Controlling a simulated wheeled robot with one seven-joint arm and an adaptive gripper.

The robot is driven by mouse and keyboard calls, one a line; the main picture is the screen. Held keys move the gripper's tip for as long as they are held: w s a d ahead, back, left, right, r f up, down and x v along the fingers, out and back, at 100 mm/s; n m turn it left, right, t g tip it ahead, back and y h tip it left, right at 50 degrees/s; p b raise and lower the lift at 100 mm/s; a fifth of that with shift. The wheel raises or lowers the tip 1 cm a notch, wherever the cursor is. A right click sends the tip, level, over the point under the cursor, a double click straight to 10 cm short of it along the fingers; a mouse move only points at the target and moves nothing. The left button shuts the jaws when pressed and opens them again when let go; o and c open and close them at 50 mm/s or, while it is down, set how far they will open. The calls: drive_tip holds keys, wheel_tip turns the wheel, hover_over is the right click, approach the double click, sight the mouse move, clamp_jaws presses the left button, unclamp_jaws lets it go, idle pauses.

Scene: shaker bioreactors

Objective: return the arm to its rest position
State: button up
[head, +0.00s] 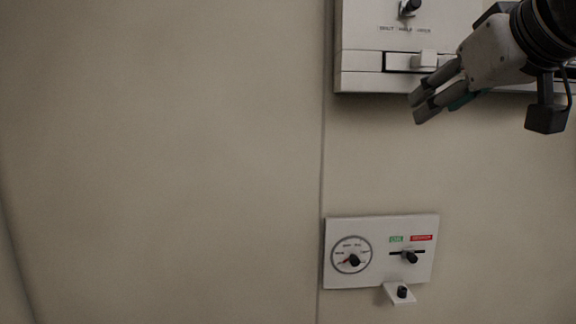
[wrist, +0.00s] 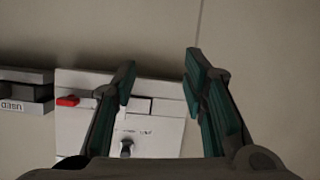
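My gripper (head: 418,107) is at the upper right in the head view, its fingers pointing down and left. It is in front of the lower part of a white wall panel (head: 360,60). In the wrist view, the two dark green-padded fingers of my gripper (wrist: 158,70) stand apart with nothing held between them. Behind them is a white panel (wrist: 165,135) with a dark-edged slot and a black knob (wrist: 126,148). I cannot tell whether a fingertip touches the panel.
A lower wall panel (head: 379,281) carries a round dial (head: 352,256), a black slider knob (head: 411,257) and a small bracket (head: 393,289). The wrist view shows a red piece (wrist: 67,101) and a grey device (wrist: 22,76) at left. The wall at left in the head view is bare.

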drive_tip(key=s+a+f+m+g, duration=0.1)
drive_tip(key=s+f+g, duration=0.3)
drive_tip(key=f, duration=1)
drive_tip(key=s+a+f+m+g+h, duration=0.1)
drive_tip(key=s+f+g, duration=0.3)
drive_tip(key=s+f, duration=0.7)
wheel_tip(320, 180, down, 4)
drive_tip(key=shift+s+r, duration=0.15)
drive_tip(key=shift+s, duration=0.05)
drive_tip(key=shift+a, duration=0.15)
